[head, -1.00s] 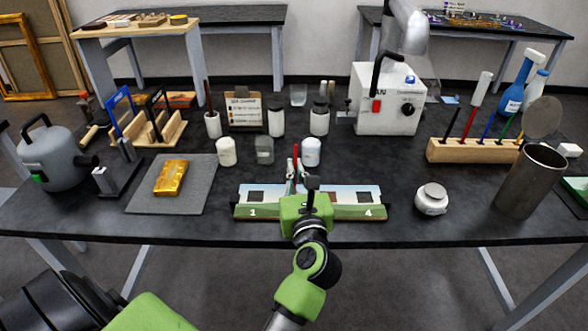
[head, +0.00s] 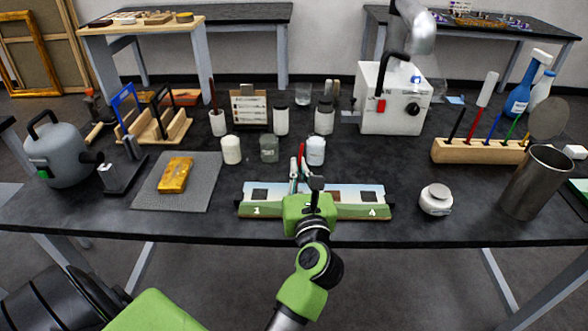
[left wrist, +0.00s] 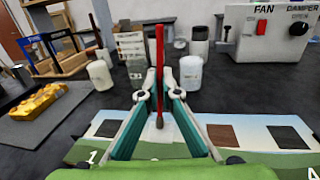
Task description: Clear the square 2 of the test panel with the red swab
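The test panel (head: 240,210), a painted strip with dark squares and end labels 1 and 4, lies near the table's front edge. My left gripper (head: 300,175) is over its middle, shut on the red swab (head: 301,153). In the left wrist view the red swab (left wrist: 160,50) stands upright between the fingertips (left wrist: 159,85), its brownish tip low, close to the panel (left wrist: 255,122). I cannot tell if the tip touches. My right gripper is out of view.
White jars (head: 316,150) and a grey jar (head: 269,148) stand behind the panel. A gold fragment (head: 175,175) lies on a grey mat (head: 205,192) at left. A small white pot (head: 436,200) and a metal beaker (head: 532,185) stand at right. A fan box (head: 385,105) is behind.

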